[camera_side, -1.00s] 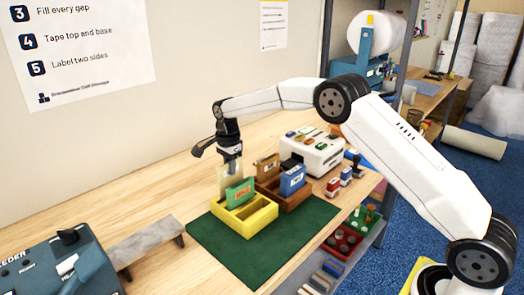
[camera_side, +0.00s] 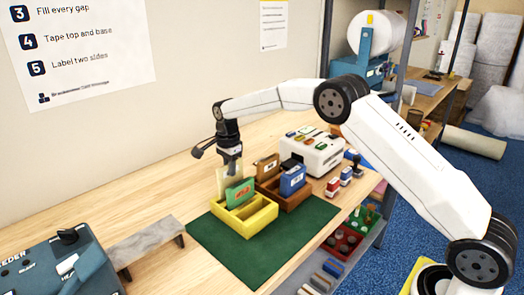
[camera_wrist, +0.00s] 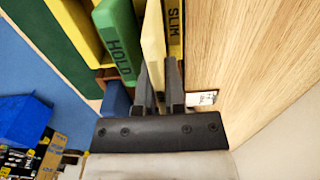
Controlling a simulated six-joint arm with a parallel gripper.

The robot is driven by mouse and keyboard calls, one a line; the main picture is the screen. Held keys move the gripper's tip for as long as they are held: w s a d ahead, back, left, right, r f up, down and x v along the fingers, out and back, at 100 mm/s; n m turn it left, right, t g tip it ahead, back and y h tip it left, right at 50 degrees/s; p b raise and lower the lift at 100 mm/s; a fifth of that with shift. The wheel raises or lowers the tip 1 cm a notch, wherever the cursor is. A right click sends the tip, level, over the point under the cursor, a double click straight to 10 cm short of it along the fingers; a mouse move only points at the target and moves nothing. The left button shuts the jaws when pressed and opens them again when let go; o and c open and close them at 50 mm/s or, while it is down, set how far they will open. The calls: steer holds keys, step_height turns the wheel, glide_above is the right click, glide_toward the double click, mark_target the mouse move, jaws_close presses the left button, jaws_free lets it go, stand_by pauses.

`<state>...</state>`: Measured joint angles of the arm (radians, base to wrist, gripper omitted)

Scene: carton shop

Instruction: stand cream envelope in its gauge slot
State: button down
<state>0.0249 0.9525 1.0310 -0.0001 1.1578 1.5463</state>
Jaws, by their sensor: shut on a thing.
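The cream envelope (camera_side: 222,180) is upright in my gripper (camera_side: 232,167), at the back left end of the yellow gauge box (camera_side: 262,222). In the wrist view the envelope (camera_wrist: 153,45) is seen edge-on between the two fingers of my gripper (camera_wrist: 160,85), which are shut on it. It lies between a green card marked HOLD (camera_wrist: 118,40) and a yellow wall marked SLIM (camera_wrist: 174,25). The green card (camera_side: 240,192) stands in the yellow box and hides the envelope's lower part in the side view. I cannot tell how deep the envelope sits.
A brown wooden box (camera_side: 296,200) with a blue card (camera_side: 291,180) and a brown card (camera_side: 266,168) stands behind the yellow box. A white device (camera_side: 312,152) is farther back. A grey bench (camera_side: 146,242) stands at front left.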

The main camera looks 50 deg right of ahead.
mark_target(230, 178)
steer(key=shift+f, duration=2.05)
stand_by(1.0)
steer(key=c, duration=0.6)
jaws_free()
steer(key=shift+r, duration=0.1)
steer(key=shift+r, duration=2.95)
steer(key=shift+s, duration=0.15)
